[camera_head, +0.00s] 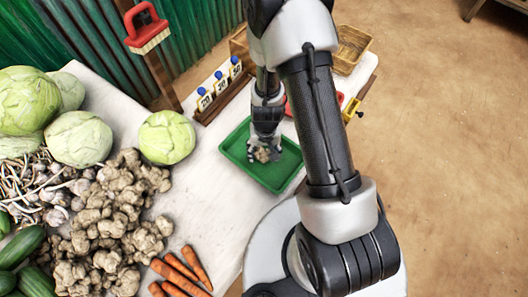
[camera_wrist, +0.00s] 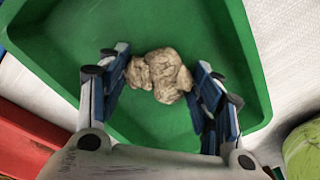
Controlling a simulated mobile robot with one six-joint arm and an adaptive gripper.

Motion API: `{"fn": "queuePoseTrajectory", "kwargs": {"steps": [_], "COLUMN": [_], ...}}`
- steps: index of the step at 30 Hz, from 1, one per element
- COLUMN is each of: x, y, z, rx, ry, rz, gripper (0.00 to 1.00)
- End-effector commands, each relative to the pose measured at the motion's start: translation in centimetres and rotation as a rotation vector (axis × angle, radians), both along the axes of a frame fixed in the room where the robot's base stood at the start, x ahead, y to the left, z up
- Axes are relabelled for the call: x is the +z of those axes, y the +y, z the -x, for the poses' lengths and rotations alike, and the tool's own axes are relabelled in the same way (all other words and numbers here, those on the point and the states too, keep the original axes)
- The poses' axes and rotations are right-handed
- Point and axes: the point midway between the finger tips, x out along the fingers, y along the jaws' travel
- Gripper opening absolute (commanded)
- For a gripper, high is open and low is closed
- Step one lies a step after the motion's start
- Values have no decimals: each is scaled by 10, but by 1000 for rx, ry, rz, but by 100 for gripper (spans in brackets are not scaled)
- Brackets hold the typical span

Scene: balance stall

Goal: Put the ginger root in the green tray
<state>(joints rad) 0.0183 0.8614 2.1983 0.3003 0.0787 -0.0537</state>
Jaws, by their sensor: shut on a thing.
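The ginger root (camera_wrist: 162,75) is a knobbly tan piece between the two fingers of my gripper (camera_wrist: 160,90) in the wrist view. My gripper is shut on it. In the head view the ginger root (camera_head: 264,154) shows below my gripper (camera_head: 265,148), over the green tray (camera_head: 283,181). The green tray (camera_wrist: 60,45) fills most of the wrist view behind the ginger. I cannot tell whether the ginger touches the tray floor.
A pile of ginger (camera_head: 120,215), cabbages (camera_head: 80,139), carrots (camera_head: 180,270) and cucumbers (camera_head: 20,250) cover the table's left side. Small blue-topped number markers (camera_head: 221,84) stand behind the tray. A red object (camera_wrist: 25,140) lies beside the tray. Bare tabletop (camera_head: 205,200) shows left of the tray.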

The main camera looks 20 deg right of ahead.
Motion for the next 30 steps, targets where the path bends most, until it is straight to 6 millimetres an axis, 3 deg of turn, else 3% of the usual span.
{"fn": "queuePoseTrajectory", "kwargs": {"steps": [5, 6, 14, 26, 30], "x": [-4, -4, -3, -1, 15], "y": [0, 0, 0, 0, 0], "z": [0, 0, 0, 0, 0], "rx": [0, 0, 0, 1, 2], "ry": [0, 1, 1, 1, -1], "rz": [0, 0, 0, 0, 0], "gripper": [35, 61, 78, 79, 79]}}
